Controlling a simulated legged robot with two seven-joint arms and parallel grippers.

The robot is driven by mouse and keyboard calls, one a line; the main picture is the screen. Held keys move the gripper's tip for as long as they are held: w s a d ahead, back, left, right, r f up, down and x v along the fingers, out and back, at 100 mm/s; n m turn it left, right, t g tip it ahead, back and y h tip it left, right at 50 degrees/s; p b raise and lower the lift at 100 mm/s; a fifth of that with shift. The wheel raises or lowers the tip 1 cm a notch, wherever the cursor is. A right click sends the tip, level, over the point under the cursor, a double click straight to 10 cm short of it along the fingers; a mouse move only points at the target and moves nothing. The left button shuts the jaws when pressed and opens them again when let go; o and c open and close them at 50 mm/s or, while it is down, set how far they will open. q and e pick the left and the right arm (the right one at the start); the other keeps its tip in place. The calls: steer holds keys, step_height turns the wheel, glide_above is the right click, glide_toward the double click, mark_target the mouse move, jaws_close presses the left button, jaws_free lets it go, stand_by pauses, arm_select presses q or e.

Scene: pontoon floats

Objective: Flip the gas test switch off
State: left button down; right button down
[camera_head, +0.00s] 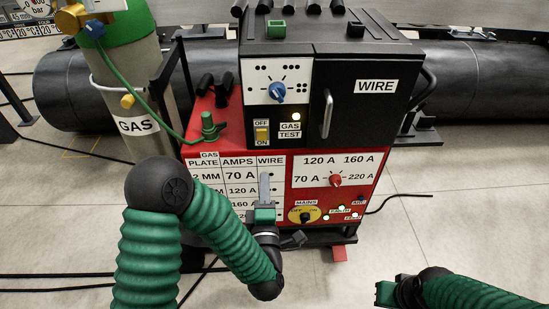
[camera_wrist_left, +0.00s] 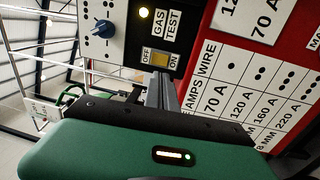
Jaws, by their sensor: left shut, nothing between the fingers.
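The gas test switch (camera_head: 262,134) is a small yellow rocker on the black upper panel, with OFF above it and ON below. Which side is pressed in is not clear. The GAS TEST lamp (camera_head: 296,116) beside it glows yellow. My left gripper (camera_head: 264,177) is shut and empty, its grey fingers pointing up in front of the label chart below the switch. In the left wrist view, the fingers (camera_wrist_left: 161,88) reach close to the switch (camera_wrist_left: 158,59); contact is not clear. My right gripper (camera_head: 385,293) is at the bottom right, away from the machine.
A blue-pointer knob (camera_head: 277,92) sits above the switch. A green hose fitting (camera_head: 210,127) stands to its left on the red ledge, with a hose to the gas cylinder (camera_head: 130,105). The WIRE door (camera_head: 360,110) has a protruding handle. Cables lie on the floor.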

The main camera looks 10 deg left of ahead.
arm_select(q)
steer(key=b, duration=0.1)
glide_toward(263, 134)
steer(key=x, duration=0.7)
stand_by(0.5)
